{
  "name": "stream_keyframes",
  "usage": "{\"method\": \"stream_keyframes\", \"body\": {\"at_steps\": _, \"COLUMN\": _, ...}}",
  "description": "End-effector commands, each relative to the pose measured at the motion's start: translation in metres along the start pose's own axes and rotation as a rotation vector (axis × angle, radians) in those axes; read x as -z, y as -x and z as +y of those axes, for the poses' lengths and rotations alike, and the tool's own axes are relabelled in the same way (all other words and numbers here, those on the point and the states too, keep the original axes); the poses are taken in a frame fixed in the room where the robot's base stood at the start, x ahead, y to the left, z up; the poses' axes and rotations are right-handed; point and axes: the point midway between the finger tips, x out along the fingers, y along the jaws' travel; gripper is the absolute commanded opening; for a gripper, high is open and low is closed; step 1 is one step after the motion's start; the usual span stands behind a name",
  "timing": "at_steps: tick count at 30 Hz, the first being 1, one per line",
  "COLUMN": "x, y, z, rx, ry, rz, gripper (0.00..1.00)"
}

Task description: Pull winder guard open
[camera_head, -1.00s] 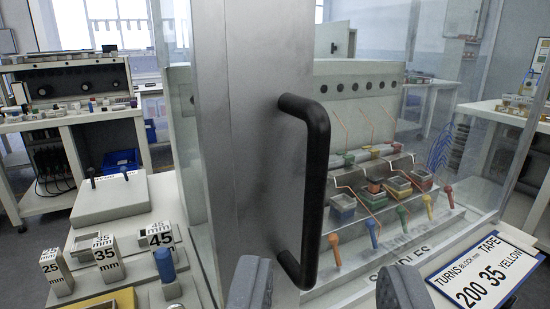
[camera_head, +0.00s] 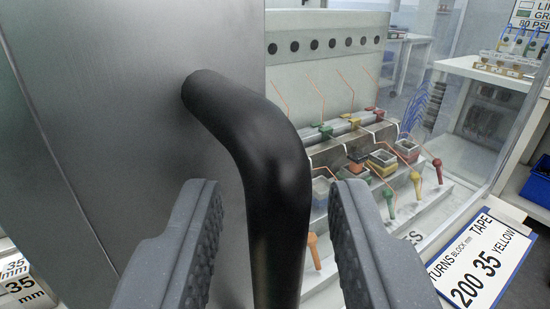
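The winder guard's grey metal post (camera_head: 130,110) fills the left of the view. Its black bar handle (camera_head: 277,190) comes out of the post, bends and runs down past the bottom edge. My gripper (camera_head: 270,205) is open, with one ridged grey finger on each side of the handle's upright part. The handle's lower end is hidden below the frame.
Behind the guard's clear panel are coloured levers (camera_head: 415,183) and several small coloured blocks (camera_head: 383,160). A sign (camera_head: 482,262) reading 200, 35, yellow stands at lower right. A 35 mm block (camera_head: 22,285) shows at lower left.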

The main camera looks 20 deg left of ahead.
Motion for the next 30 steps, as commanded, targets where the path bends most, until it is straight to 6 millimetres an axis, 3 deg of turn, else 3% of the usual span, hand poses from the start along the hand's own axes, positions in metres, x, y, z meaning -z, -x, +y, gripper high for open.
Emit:
{"method": "stream_keyframes", "body": {"at_steps": 13, "x": -0.0007, "y": -0.0094, "z": 0.0002, "rx": -0.001, "ry": -0.001, "rz": -0.001, "gripper": 0.32}}
{"method": "stream_keyframes", "body": {"at_steps": 14, "x": -0.0007, "y": -0.0094, "z": 0.0003, "rx": -0.001, "ry": -0.001, "rz": -0.001, "gripper": 0.30}}
{"method": "stream_keyframes", "body": {"at_steps": 17, "x": -0.0008, "y": -0.0093, "z": 0.0003, "rx": -0.001, "ry": -0.001, "rz": -0.002, "gripper": 0.02}}
{"method": "stream_keyframes", "body": {"at_steps": 30, "x": -0.0003, "y": -0.0021, "z": 0.0041, "rx": 0.022, "ry": -0.001, "rz": -0.007, "gripper": 0.00}}
